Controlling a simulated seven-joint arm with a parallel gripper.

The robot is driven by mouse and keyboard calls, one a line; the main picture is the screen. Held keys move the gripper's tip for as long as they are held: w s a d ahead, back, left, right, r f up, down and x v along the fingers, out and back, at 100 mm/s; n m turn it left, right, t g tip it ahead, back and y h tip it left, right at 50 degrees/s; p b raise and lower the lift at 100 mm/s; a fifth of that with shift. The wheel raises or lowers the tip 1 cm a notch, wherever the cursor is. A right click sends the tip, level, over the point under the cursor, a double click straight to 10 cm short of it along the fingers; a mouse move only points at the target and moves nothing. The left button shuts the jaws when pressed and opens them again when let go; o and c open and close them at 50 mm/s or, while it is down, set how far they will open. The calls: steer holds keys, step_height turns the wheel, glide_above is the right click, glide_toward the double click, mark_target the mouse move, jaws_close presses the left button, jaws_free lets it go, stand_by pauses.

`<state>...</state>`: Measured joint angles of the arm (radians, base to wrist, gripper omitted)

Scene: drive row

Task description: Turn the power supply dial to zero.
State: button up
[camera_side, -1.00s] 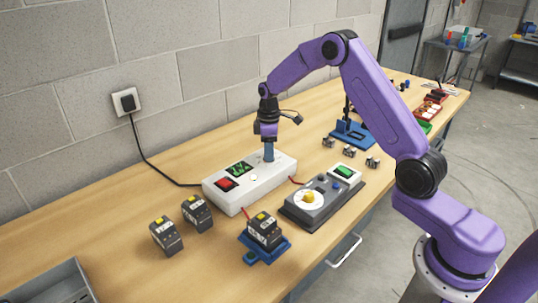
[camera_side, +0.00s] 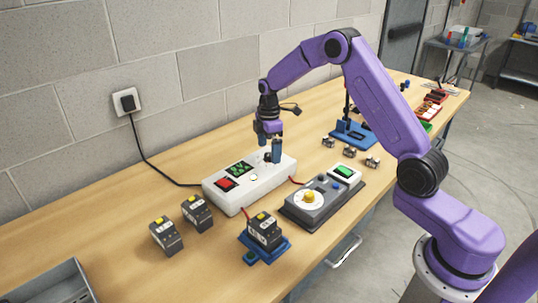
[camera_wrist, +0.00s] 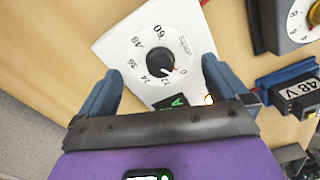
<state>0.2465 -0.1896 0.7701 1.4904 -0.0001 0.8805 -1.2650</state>
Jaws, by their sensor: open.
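The power supply is a white box (camera_side: 240,188) on the bench with a red switch and a green display. Its dial, a black knob (camera_wrist: 160,65) on a white scale, shows in the wrist view. The knob's white pointer aims to the lower right, around the 0 and 12 marks; I cannot tell the exact reading. My gripper (camera_side: 268,147) is open above the far end of the box. In the wrist view, its blue fingers (camera_wrist: 161,68) stand on the left and right of the knob, apart from it.
A black module sits in a blue holder (camera_side: 252,249), and two more modules (camera_side: 166,236) stand left. A black cord (camera_side: 152,164) runs to the wall outlet.

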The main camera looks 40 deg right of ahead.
mark_target(269, 154)
steer(key=shift+r, duration=3)
steer(key=shift+a, duration=0.1)
steer(key=s+a+r, duration=0.3)
steer(key=s+a, duration=0.4)
steer(key=s, duration=0.2)
steer(key=s+a+r, duration=0.3)
steer(key=s+a, duration=0.4)
steer(key=s, duration=0.2)
steer(key=s+d+f+m, duration=0.1)
steer(key=s+d, duration=0.2)
steer(key=s, duration=2)
